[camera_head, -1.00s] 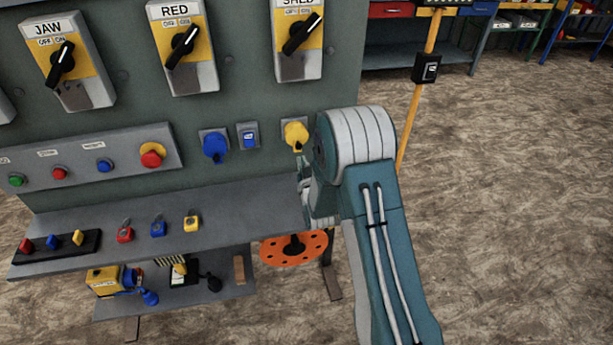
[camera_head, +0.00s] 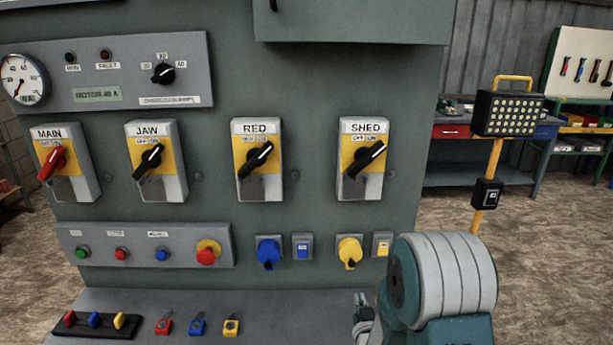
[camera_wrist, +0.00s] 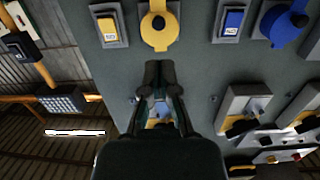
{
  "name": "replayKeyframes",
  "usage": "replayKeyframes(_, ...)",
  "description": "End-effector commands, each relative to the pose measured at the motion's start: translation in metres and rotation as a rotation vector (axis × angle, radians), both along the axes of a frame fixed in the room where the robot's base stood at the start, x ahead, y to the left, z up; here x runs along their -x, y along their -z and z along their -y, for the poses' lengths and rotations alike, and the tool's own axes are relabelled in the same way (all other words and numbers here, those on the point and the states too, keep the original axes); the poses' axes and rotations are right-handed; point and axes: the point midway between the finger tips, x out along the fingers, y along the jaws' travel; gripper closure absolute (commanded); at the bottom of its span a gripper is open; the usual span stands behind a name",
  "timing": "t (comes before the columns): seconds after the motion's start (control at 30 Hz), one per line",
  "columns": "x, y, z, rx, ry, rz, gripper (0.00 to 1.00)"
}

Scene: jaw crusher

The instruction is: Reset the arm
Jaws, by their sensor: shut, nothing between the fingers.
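My arm (camera_head: 440,280) rises at the lower right of the head view, in front of the right edge of the grey-green control panel (camera_head: 310,110). My gripper is mostly hidden behind the arm there. In the wrist view my gripper (camera_wrist: 158,70) is shut and empty, with its fingertips together just below the yellow socket (camera_wrist: 159,30) in the picture. I cannot tell whether it touches the panel. The yellow socket also shows in the head view (camera_head: 349,250), left of my arm.
Rotary switches marked MAIN (camera_head: 66,160), JAW (camera_head: 155,160), RED (camera_head: 257,160) and SHED (camera_head: 364,160) are on the panel. A shelf (camera_head: 280,305) juts out below, bearing small padlocks (camera_head: 198,324). A work lamp (camera_head: 507,113) stands at the right, with open floor (camera_head: 550,250) around it.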

Motion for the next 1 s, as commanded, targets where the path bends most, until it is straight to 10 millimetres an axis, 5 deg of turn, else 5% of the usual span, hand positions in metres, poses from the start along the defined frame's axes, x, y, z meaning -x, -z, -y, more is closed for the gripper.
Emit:
replayKeyframes(0.23, 0.008, -0.057, 0.001, -0.002, -0.001, -0.174, 1.0)
replayKeyframes(0.47, 0.039, -0.099, 0.001, -0.002, -0.002, -0.345, 1.0)
replayKeyframes(0.77, 0.11, -0.145, 0.002, -0.002, -0.002, -0.569, 1.0)
replayKeyframes(1.0, 0.187, -0.172, 0.003, -0.001, -0.001, -0.748, 1.0)
